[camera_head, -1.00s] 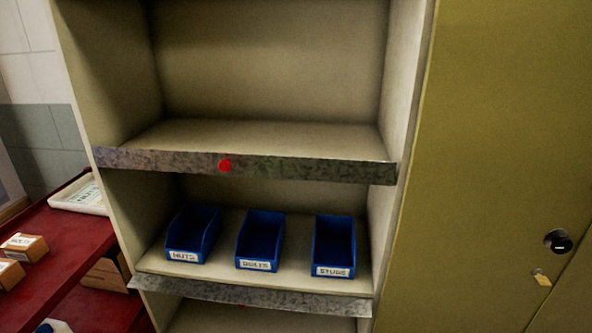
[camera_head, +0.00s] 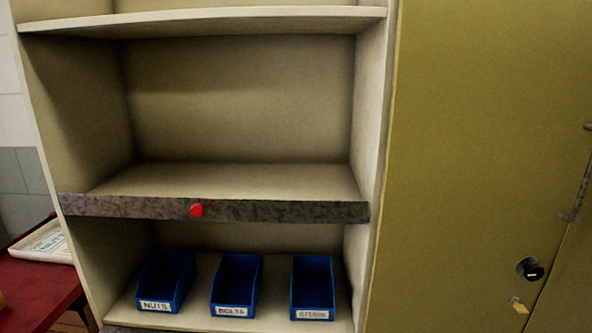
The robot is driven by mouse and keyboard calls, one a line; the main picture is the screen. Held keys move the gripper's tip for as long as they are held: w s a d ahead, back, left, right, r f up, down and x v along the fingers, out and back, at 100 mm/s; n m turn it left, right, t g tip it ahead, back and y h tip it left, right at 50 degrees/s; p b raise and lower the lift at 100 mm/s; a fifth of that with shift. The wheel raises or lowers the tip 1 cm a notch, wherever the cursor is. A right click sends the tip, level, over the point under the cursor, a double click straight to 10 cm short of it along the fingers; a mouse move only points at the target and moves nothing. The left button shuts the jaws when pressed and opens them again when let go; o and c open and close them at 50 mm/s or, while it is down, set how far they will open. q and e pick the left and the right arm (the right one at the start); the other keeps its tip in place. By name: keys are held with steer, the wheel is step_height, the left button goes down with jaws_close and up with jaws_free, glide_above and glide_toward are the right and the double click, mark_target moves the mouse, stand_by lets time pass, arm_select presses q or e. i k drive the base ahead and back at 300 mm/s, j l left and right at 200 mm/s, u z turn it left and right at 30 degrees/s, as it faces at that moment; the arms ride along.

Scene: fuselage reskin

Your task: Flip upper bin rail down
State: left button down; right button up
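The upper bin rail (camera_head: 285,211) is a mottled grey metal strip across the front edge of the middle shelf in the head view. It has a round red knob (camera_head: 197,210) left of its centre. The shelf surface (camera_head: 230,178) behind the rail is bare. Neither of my grippers shows in the view.
Below stand three blue bins labelled NUTS (camera_head: 165,280), BOLTS (camera_head: 236,284) and STUDS (camera_head: 312,287). A yellow-green cabinet (camera_head: 460,150) with a lock and padlock is on the right. A red bench (camera_head: 40,292) with a white tray (camera_head: 42,243) is at the lower left.

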mark_target(202, 209)
steer(key=i+l+u, duration=0.1)
steer(key=l+u, duration=0.25)
steer(key=l, duration=0.85)
steer(key=l+u, duration=0.35)
steer(key=l, duration=0.8)
